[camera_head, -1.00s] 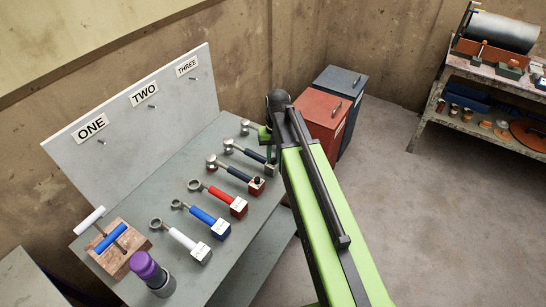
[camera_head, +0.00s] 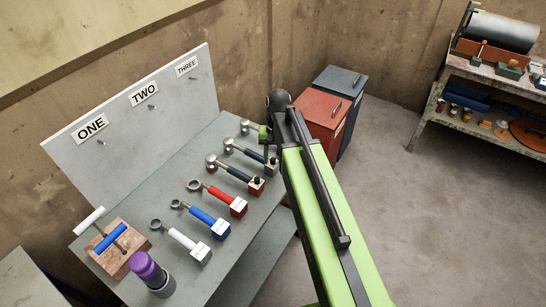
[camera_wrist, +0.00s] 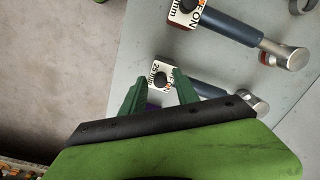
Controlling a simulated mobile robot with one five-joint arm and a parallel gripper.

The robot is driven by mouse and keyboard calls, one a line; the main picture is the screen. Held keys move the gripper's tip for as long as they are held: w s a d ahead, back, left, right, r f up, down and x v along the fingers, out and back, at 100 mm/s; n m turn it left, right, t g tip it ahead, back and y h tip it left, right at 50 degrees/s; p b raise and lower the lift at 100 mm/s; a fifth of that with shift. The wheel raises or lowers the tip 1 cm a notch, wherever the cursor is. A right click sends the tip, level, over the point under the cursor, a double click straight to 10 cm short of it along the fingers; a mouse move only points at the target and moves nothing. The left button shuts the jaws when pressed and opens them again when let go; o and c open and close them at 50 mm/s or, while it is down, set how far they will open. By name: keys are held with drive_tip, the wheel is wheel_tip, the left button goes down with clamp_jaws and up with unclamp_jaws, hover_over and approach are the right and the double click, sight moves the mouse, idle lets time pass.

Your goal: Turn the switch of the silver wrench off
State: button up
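In the wrist view, my gripper (camera_wrist: 160,80) is open, its green fingers on either side of the white switch box (camera_wrist: 160,74) with a black knob and lettering including "ON". This box ends a dark-handled tool (camera_wrist: 212,90) with a silver head. I cannot tell whether the fingers touch the box. A similar dark-handled tool (camera_wrist: 232,26) lies beside it, also with a knobbed box (camera_wrist: 184,13). A white-handled wrench (camera_head: 184,241) lies nearer.
The grey bench (camera_head: 150,195) also holds a red wrench (camera_head: 221,198), a blue wrench (camera_head: 205,216), a wooden block (camera_head: 118,250) and a purple-topped cylinder (camera_head: 150,272). The upright board (camera_head: 130,130) stands behind. Red (camera_head: 322,120) and blue-grey (camera_head: 345,95) cabinets stand beyond my arm.

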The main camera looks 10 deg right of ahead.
drive_tip(key=shift+r, duration=0.1)
wheel_tip(320, 180, up, 17)
drive_tip(key=d+p, duration=0.1)
drive_tip(key=p, duration=1.6)
drive_tip(key=shift+w, duration=0.15)
drive_tip(key=b, duration=0.4)
hover_over(274, 166)
wheel_tip(274, 166, down, 5)
drive_tip(key=s+f+n+b, duration=0.2)
drive_tip(key=s+f+b, duration=0.1)
drive_tip(key=s, duration=0.5)
drive_tip(key=shift+s+a+f+n+h+b, duration=0.15)
drive_tip(key=shift+n+h+b, duration=0.15)
drive_tip(key=shift+h+b, duration=0.15)
